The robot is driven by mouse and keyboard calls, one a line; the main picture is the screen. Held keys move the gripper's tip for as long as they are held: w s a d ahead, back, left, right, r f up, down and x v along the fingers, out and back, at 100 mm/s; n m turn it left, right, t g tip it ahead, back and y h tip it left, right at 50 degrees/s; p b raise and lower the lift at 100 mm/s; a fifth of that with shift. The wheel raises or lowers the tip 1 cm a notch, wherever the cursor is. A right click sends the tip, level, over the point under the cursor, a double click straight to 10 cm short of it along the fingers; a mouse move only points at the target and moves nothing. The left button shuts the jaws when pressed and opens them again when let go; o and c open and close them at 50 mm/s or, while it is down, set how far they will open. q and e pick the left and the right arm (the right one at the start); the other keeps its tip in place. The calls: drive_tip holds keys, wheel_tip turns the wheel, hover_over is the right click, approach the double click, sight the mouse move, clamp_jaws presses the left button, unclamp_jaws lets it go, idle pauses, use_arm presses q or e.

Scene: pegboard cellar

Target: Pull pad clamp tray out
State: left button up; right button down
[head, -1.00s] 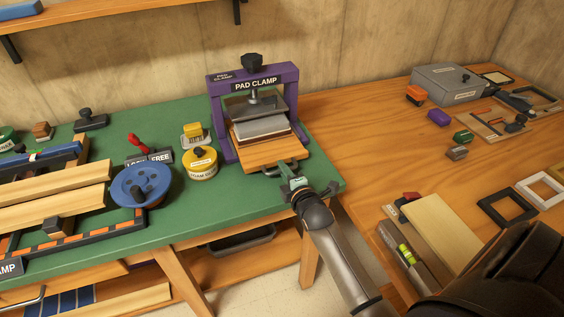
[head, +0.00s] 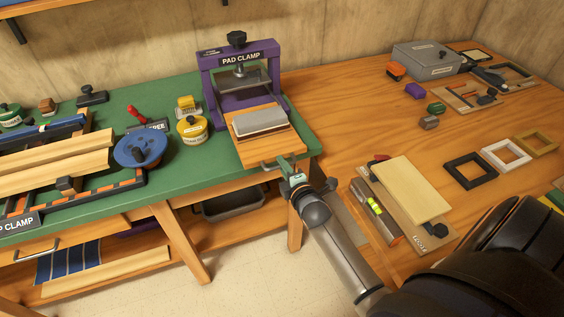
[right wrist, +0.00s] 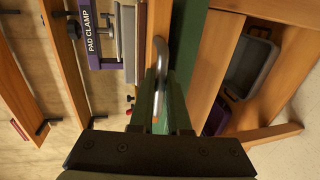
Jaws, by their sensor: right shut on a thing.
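The purple pad clamp (head: 206,92) stands at the back right of the green bench top, with its black knob on top. Its wooden tray (head: 283,139) sticks out of the frame toward me, near the bench's front edge, and carries a grey block (head: 259,121). My right gripper (head: 288,170) is shut on the tray's metal handle; the handle (right wrist: 163,62) also shows between the fingers in the right wrist view, where my right gripper (right wrist: 161,95) covers part of it. The pad clamp also shows at the upper left there (right wrist: 91,35). My left gripper is not in view.
A yellow tin (head: 192,130) and a blue round thing (head: 139,149) stand left of the clamp. A wooden side table on the right holds a grey box (head: 427,62), several frames and a board (head: 409,187). A grey bin (head: 232,204) sits below the bench.

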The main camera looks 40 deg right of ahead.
drive_tip(key=shift+s+f, duration=0.1)
drive_tip(key=shift+f, duration=0.05)
drive_tip(key=c, duration=0.9)
unclamp_jaws()
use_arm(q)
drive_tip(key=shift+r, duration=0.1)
